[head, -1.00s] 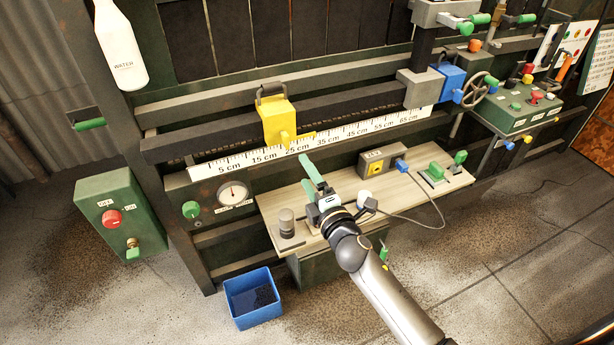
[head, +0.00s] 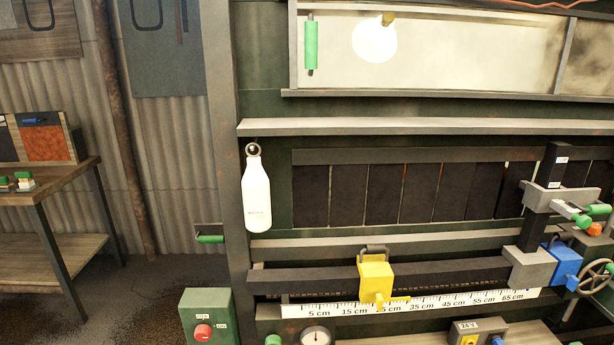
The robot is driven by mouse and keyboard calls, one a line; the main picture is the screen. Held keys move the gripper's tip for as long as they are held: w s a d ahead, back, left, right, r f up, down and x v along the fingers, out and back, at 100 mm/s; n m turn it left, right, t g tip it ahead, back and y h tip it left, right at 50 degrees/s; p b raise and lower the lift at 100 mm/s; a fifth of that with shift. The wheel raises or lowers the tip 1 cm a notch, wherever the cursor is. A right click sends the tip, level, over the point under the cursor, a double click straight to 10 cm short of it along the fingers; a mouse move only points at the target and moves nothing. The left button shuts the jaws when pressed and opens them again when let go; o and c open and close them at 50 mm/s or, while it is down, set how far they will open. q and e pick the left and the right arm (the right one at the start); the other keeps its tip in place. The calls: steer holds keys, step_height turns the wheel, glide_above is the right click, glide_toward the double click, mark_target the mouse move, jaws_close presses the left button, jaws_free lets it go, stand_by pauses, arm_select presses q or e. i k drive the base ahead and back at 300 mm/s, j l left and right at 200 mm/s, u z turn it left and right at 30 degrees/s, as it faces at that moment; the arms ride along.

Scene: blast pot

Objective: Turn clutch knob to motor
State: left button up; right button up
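I cannot make out a label reading clutch or motor on any control, so I cannot tell which one is the clutch knob. A green knob (head: 273,340) shows at the bottom edge, left of a round gauge (head: 316,337), and both are cut off. A red knob (head: 203,332) sits on a green box (head: 207,304) at the lower left. A yellow block (head: 376,279) with a handle sits on the dark rail above the centimetre scale (head: 420,303). A blue block (head: 563,263) and a handwheel (head: 596,277) are at the right. Neither gripper is in view.
A white water bottle (head: 256,195) hangs on the frame post. A wooden workbench (head: 60,190) stands at the left. A window with a green handle (head: 311,45) and a lit bulb (head: 374,40) is above. Open floor lies between bench and machine.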

mark_target(595, 229)
steer(key=z, duration=1.55)
steer(key=i+l+u, duration=0.3)
steer(key=i, duration=0.2)
steer(key=i+l+u, duration=0.25)
steer(key=i+l, duration=0.2)
steer(key=i, duration=0.05)
